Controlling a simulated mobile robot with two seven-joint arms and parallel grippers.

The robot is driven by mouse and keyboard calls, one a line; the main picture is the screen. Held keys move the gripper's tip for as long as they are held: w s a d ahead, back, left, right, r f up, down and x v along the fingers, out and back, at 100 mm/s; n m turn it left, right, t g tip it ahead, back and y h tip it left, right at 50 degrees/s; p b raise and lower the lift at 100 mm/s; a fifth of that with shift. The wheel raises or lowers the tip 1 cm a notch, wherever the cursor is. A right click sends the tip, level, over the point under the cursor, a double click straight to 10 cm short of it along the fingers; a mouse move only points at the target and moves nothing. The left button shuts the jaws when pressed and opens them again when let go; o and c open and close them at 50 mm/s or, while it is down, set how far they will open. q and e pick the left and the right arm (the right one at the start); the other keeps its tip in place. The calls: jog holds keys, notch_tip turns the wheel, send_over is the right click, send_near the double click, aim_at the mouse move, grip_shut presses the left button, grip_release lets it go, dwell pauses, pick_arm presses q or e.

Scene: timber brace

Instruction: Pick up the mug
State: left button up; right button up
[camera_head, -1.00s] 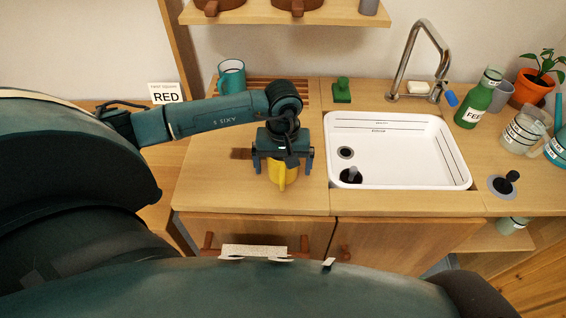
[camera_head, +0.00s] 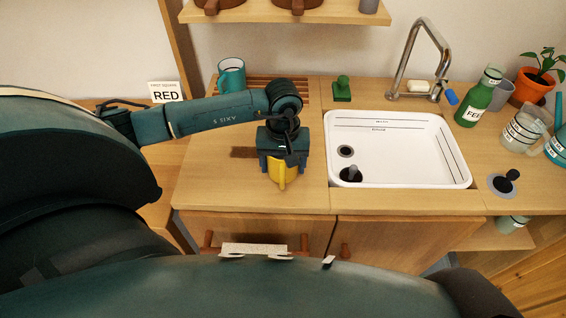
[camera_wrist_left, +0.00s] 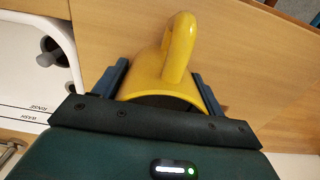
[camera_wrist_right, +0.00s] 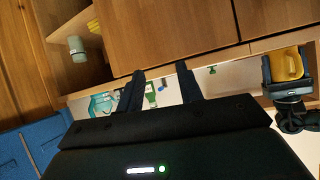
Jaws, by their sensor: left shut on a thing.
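The yellow mug (camera_head: 279,176) is on the wooden counter left of the sink, mostly hidden under my left gripper (camera_head: 281,170) in the head view. In the left wrist view the mug (camera_wrist_left: 160,70) sits between the two fingers of my left gripper (camera_wrist_left: 162,88), with its handle pointing away from the palm. The left gripper is shut on the mug. In the right wrist view my right gripper (camera_wrist_right: 160,82) has its fingers apart with nothing between them. The yellow mug also shows at the right of that view (camera_wrist_right: 287,64).
A white sink (camera_head: 400,150) with a chrome tap (camera_head: 405,60) is right of the mug. A teal mug (camera_head: 231,76) stands on a slatted rack (camera_head: 262,86) behind. A green stamp-like object (camera_head: 342,89) is behind the sink. A green bottle (camera_head: 478,98) stands at the right.

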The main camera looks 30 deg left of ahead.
pick_arm(q)
jog(key=d+r, duration=0.1)
jog(key=r, duration=0.3)
jog(key=d+r+m+p, duration=0.1)
jog(key=r, duration=0.4)
jog(key=s+d+r+m+p, duration=0.1)
jog(key=r, duration=0.3)
jog(key=shift+r, duration=0.4)
jog(key=d+r+m, duration=0.1)
jog(key=s+d+r+m+p, duration=0.1)
jog(key=m, duration=0.1)
jog(key=s+d+r+m+p, duration=0.1)
jog(key=d, duration=0.1)
jog(key=shift+s+r, duration=0.25)
jog(key=shift+r, duration=0.05)
pick_arm(e)
jog(key=shift+s+d+r+g+h, duration=0.15)
jog(key=shift+d+r+h, duration=0.1)
jog(key=shift+d, duration=0.15)
jog(key=shift+s+d+r+g+h, duration=0.15)
jog(key=shift+d+h, duration=0.1)
jog(key=shift+d, duration=0.15)
jog(key=shift+w, duration=0.1)
